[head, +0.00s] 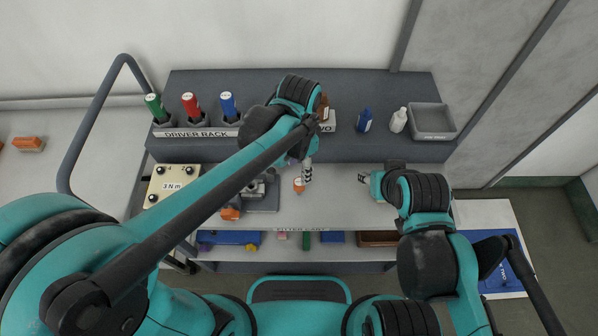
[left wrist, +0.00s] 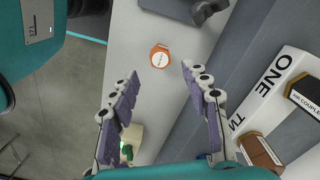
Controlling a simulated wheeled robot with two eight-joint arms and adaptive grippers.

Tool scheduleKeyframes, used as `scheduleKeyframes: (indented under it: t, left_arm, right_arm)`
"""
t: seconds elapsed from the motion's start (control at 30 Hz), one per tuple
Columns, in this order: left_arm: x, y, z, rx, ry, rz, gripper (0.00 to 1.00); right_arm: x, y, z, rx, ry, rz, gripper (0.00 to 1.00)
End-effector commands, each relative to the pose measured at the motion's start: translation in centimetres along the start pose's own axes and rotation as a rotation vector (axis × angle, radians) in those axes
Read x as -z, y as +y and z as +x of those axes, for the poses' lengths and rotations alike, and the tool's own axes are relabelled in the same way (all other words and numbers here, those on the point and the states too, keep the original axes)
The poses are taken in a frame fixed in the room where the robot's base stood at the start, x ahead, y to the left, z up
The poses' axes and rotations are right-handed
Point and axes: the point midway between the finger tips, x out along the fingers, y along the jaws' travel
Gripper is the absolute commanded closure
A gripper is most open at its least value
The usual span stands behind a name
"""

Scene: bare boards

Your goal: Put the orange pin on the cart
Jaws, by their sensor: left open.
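The pin also shows in the left wrist view (left wrist: 159,56), seen end-on as an orange hexagonal face. My left gripper (head: 307,172) is just behind and above the pin. In the left wrist view its two purple-padded fingers (left wrist: 160,85) are apart, with nothing between them, and the pin is beyond their tips. My right gripper (head: 363,179) hangs over the cart's right part; its fingers are too small to judge.
A yellowish "3 N m" box (head: 172,186) is at the left. Behind are the driver rack (head: 195,132), bottles (head: 398,120) and a grey bin (head: 433,121). A lower shelf holds coloured items.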

Motion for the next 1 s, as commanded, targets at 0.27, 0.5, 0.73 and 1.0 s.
scheduleKeyframes:
  t: [0.27,0.5,0.73,1.0]
  left_arm:
    - [0.0,0.0,-4.2,0.0,0.0,0.0,0.53]
    - [-0.2,-0.1,-4.7,0.003,0.005,-0.01,0.53]
    - [-5.6,-2.0,-6.0,0.091,0.137,-0.285,0.53]
    - [-14.5,-3.9,-6.2,0.254,0.417,-0.793,0.53]
  right_arm:
    - [0.9,0.0,-1.2,0.0,0.0,0.0,0.6]
    - [0.9,0.0,-1.3,0.0,0.0,0.0,0.6]
    - [0.9,0.0,-1.3,0.0,0.0,0.0,0.6]
    - [0.9,0.0,-1.3,0.0,0.0,0.0,0.6]
